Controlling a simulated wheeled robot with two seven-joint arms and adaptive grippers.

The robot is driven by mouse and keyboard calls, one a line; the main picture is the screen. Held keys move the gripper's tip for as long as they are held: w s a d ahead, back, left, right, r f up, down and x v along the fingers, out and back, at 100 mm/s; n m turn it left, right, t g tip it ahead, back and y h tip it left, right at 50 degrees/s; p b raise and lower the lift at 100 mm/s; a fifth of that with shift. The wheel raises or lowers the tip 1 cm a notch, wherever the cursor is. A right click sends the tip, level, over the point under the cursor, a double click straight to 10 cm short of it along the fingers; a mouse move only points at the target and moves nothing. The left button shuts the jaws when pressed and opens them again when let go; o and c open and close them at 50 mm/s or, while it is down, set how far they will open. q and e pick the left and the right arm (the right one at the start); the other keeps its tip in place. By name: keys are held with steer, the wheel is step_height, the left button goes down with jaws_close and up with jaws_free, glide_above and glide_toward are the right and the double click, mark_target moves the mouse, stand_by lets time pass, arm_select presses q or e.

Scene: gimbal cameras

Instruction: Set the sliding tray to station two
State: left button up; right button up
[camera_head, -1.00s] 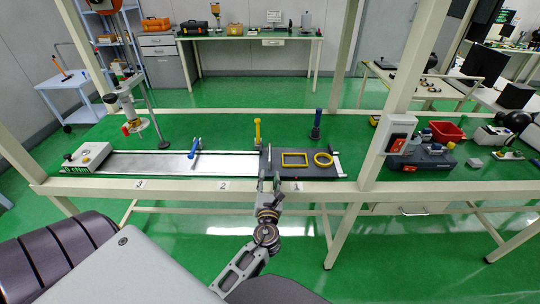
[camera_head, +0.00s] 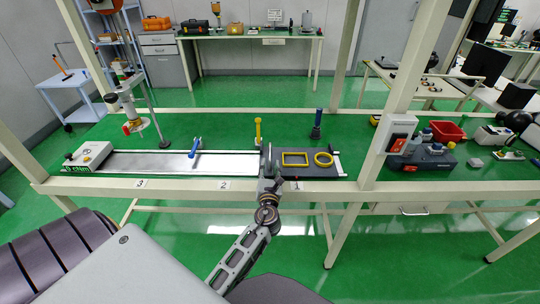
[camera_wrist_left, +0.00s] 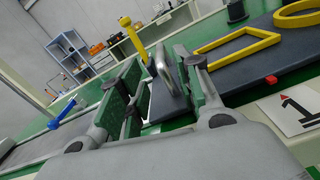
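The sliding tray (camera_head: 322,171) is a dark plate at the right end of the long rail (camera_head: 130,162), behind the card marked 1 (camera_head: 297,186). A yellow square frame and a yellow ring lie on it. A grey upright loop handle (camera_wrist_left: 167,72) stands at its left end. My left gripper (camera_head: 271,184) is at the front edge of the bench, by this handle. In the left wrist view its green-lined fingers (camera_wrist_left: 160,85) are apart, with the handle between or just beyond them; contact cannot be told. My right gripper is not in view.
Card 2 (camera_head: 224,185) and card 3 (camera_head: 141,184) are on the front beam to the left. A blue lever (camera_head: 195,147) stands at the rail, a yellow post (camera_head: 258,131) and a blue post (camera_head: 316,124) behind it. A white box (camera_head: 89,156) sits at the left end.

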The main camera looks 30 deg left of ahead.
mark_target(270, 159)
arm_select(q)
steer(key=shift+x, duration=3.95)
jaws_close()
